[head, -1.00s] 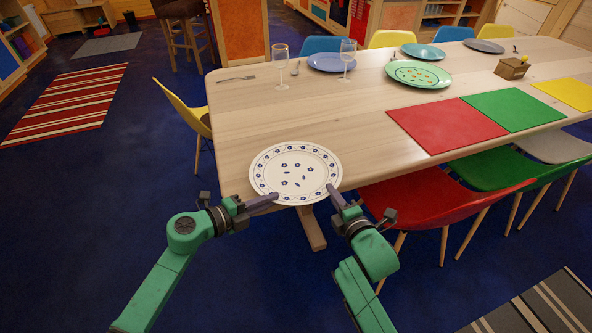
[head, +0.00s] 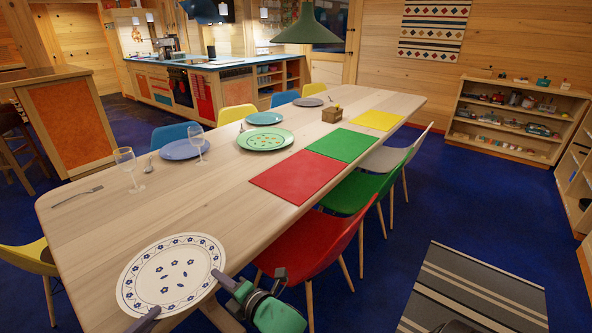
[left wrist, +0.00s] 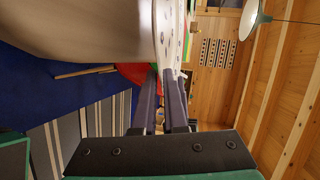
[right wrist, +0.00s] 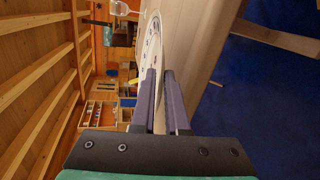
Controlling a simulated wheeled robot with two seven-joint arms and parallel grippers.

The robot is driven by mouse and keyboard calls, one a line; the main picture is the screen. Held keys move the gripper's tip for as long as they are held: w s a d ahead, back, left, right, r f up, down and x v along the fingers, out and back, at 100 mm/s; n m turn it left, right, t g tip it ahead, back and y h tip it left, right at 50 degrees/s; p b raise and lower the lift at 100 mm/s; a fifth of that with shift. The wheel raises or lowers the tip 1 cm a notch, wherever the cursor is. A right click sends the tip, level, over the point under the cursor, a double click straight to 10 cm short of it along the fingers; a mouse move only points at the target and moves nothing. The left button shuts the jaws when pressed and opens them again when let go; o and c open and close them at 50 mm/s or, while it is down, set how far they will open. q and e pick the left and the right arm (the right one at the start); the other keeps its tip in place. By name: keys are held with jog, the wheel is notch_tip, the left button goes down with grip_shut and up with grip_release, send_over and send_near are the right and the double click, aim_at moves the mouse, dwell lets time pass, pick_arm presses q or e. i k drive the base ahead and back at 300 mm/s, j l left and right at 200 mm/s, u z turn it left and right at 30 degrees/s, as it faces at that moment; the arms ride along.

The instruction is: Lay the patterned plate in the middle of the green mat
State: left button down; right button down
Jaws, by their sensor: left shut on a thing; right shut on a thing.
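The plate's edge shows between the fingers in the left wrist view (left wrist: 166,35) and the right wrist view (right wrist: 150,42). The green mat (head: 342,144) lies bare farther up the table.
A red mat (head: 295,176) lies on the near side of the green mat, a yellow mat (head: 377,120) beyond it. A green plate (head: 264,139), blue plate (head: 184,149), wine glasses (head: 127,163) and wooden box (head: 332,113) stand along the table (head: 215,205). Chairs (head: 315,243) line the right side.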

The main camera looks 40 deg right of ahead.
aim_at(345, 143)
jog(key=z, duration=1.15)
jog(key=k+l+u, duration=0.1)
jog(key=k, duration=0.4)
jog(key=u, duration=2.05)
jog(key=l+u, duration=0.15)
jog(key=u, duration=0.25)
jog(key=k+l+u, duration=0.1)
jog(key=u, duration=0.35)
jog(key=l+u, duration=0.1)
jog(key=u, duration=0.3)
jog(key=k+u, duration=0.15)
jog(key=u, duration=0.3)
jog(key=k+u, duration=0.1)
jog(key=u, duration=0.3)
jog(key=k+j+u, duration=0.1)
jog(key=k+u, duration=0.2)
jog(key=k, duration=1.7)
jog(key=k+l+u, duration=0.15)
jog(key=k+u, duration=0.75)
jog(key=k, duration=0.25)
jog(key=k+j+u, duration=0.3)
jog(key=k+u, duration=0.2)
jog(key=k+z, duration=0.1)
jog(key=z, duration=0.35)
jog(key=k+l+z, duration=0.1)
jog(key=z, duration=0.8)
jog(key=k+l+z, duration=0.1)
jog(key=z, duration=0.35)
jog(key=l+z, duration=0.1)
jog(key=z, duration=1.75)
